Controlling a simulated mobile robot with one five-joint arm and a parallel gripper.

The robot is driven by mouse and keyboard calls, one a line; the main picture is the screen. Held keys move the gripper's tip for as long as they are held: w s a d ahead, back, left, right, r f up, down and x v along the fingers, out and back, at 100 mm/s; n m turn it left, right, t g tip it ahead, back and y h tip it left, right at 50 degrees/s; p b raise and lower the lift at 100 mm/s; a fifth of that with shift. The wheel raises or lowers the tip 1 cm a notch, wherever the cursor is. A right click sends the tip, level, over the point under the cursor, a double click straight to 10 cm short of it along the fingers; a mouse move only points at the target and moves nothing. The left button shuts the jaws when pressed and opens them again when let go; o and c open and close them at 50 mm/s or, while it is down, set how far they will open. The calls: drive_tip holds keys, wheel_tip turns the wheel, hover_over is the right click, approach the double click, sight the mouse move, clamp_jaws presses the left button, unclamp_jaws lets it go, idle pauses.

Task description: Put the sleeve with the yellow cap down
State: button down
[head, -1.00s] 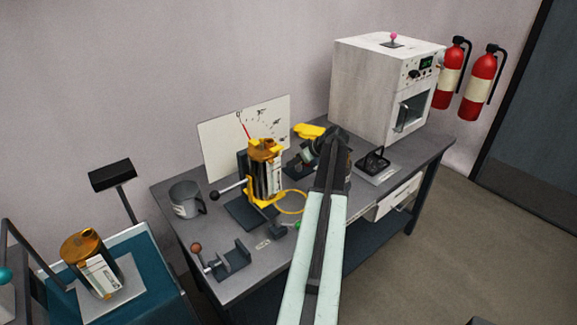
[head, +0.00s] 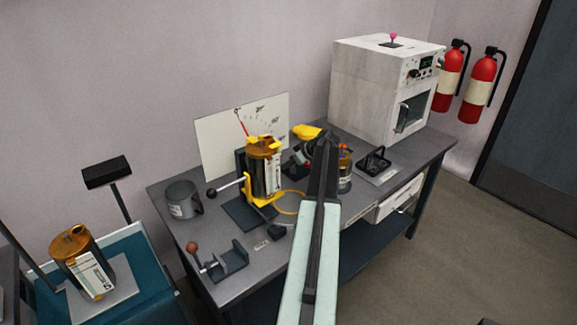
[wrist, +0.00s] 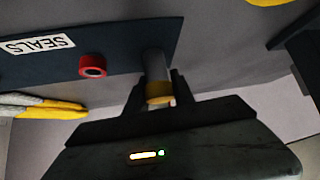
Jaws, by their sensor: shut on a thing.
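In the wrist view my gripper (wrist: 157,98) is shut on a small grey sleeve with a yellow cap (wrist: 159,88). The cap end sits between the fingers. The grey body reaches away from them to the dark blue SEALS plate (wrist: 120,55); I cannot tell whether it touches the plate. A red ring (wrist: 92,65) lies on the plate beside the sleeve. In the head view my gripper (head: 328,138) is over the grey bench (head: 222,290), at the far end of my arm. The arm hides most of the gripper and the sleeve.
An amber cylinder in a yellow stand (head: 263,175) is left of my arm. A yellow-topped device (head: 307,132) is just behind. A small jar (head: 345,180) and a black-framed fixture (head: 374,161) are to the right. A white oven (head: 375,85) stands at the back right.

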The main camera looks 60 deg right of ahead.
drive_tip(key=c, duration=1.1)
unclamp_jaws()
drive_tip(key=shift+s+r+p, duration=0.1)
drive_tip(key=shift+r+p, duration=0.25)
drive_tip(key=shift+p, duration=0.1)
drive_tip(key=p+v, duration=0.8)
drive_tip(key=v, duration=0.3)
drive_tip(key=shift+s+r, duration=0.15)
drive_tip(key=shift+s, duration=0.05)
